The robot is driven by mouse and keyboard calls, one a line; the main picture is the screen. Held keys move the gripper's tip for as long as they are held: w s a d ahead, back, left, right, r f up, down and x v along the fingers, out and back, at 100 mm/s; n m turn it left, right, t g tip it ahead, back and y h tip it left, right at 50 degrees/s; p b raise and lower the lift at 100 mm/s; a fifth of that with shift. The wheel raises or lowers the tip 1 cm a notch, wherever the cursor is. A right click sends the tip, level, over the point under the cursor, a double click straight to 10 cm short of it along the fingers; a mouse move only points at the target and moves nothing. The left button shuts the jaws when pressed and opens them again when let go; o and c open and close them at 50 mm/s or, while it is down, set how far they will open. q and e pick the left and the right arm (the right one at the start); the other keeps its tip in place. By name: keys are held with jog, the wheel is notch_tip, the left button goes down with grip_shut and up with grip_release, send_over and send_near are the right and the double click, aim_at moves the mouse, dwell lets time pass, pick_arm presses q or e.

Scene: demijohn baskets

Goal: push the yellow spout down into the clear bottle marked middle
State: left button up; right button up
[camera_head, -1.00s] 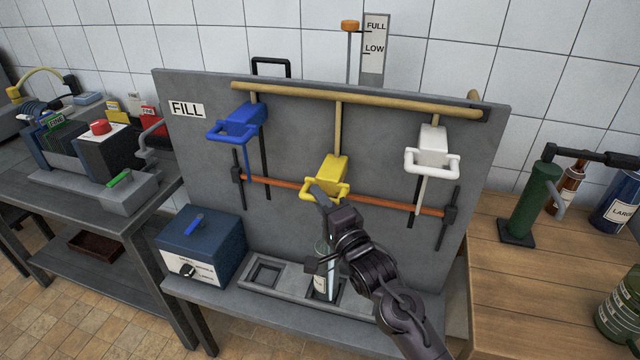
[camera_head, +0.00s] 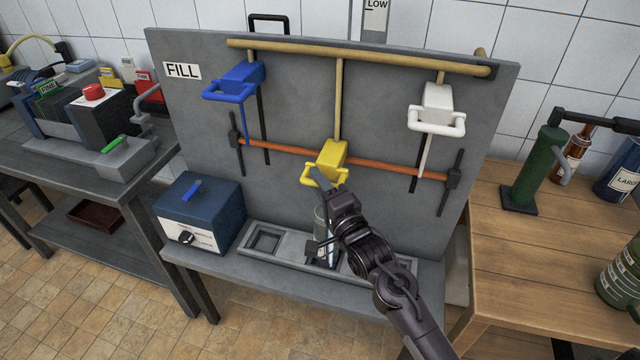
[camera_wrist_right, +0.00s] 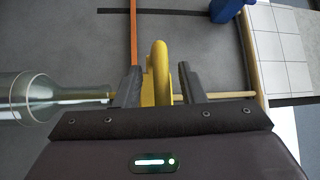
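The yellow spout (camera_head: 331,153) sits low on its tan rod at the middle of the grey board. My right gripper (camera_head: 319,176) is at its looped handle. The clear bottle (camera_head: 320,219) stands in the tray below, partly hidden by my arm. In the wrist view the bottle's (camera_wrist_right: 38,94) neck points at the spout's lower end; I cannot tell how deep the spout is. My left gripper is out of view.
A blue spout (camera_head: 234,80) and a white spout (camera_head: 437,108) hang higher on either side. An orange bar (camera_head: 390,168) crosses the board behind the yellow spout. The tray's left recess (camera_head: 265,242) is empty. A blue box (camera_head: 199,212) stands left of the tray.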

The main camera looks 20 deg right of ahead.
jog(key=v, duration=0.8)
jog(key=shift+b, duration=0.45)
jog(key=shift+w, duration=0.1)
